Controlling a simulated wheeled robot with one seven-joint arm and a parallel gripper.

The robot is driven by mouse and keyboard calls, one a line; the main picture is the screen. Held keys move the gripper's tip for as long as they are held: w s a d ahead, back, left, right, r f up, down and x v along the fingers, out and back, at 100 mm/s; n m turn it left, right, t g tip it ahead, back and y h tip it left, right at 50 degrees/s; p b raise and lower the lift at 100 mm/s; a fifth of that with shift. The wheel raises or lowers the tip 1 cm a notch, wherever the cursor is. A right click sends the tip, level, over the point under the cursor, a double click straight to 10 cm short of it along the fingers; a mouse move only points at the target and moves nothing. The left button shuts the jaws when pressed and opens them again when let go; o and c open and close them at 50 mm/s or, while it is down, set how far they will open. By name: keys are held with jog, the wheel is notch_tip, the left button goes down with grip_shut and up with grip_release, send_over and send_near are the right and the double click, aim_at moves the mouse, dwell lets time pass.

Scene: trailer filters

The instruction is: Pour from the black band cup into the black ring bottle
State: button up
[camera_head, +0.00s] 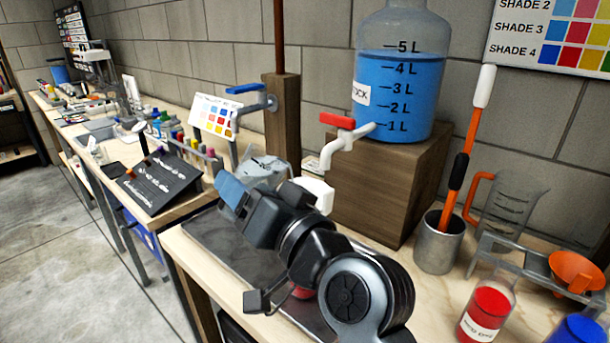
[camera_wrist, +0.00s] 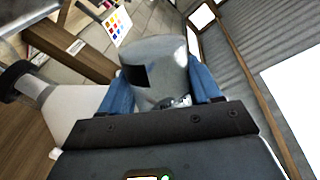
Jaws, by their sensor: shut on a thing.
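My gripper (camera_wrist: 161,92) is shut on a grey, see-through cup with a black patch, which I take as the black band cup (camera_wrist: 168,62). Its blue fingers press the cup from both sides in the wrist view. In the head view my gripper (camera_head: 237,192) is above the dark tray on the bench, and the clear cup (camera_head: 266,166) shows partly behind it. The cup's contents are unclear. I cannot pick out the black ring bottle in either view; my arm hides part of the bench.
A blue-filled tank (camera_head: 400,75) with a red-handled tap (camera_head: 342,128) stands on a wooden block (camera_head: 385,185) close behind my arm. A black sign (camera_head: 160,182) is at left.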

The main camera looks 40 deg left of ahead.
jog(key=shift+w+r+m+p, duration=0.1)
jog(key=shift+r+m+p, duration=0.4)
jog(key=shift+m+p, duration=0.55)
dwell(1.0)
jog(key=shift+f+m+p, duration=0.25)
jog(key=shift+m+p, duration=0.45)
jog(key=shift+m, duration=0.15)
dwell(1.4)
jog(key=shift+r+m+t+p, duration=0.4)
jog(key=shift+r+m+p, duration=0.35)
jog(key=shift+m+p, duration=0.95)
dwell(2.0)
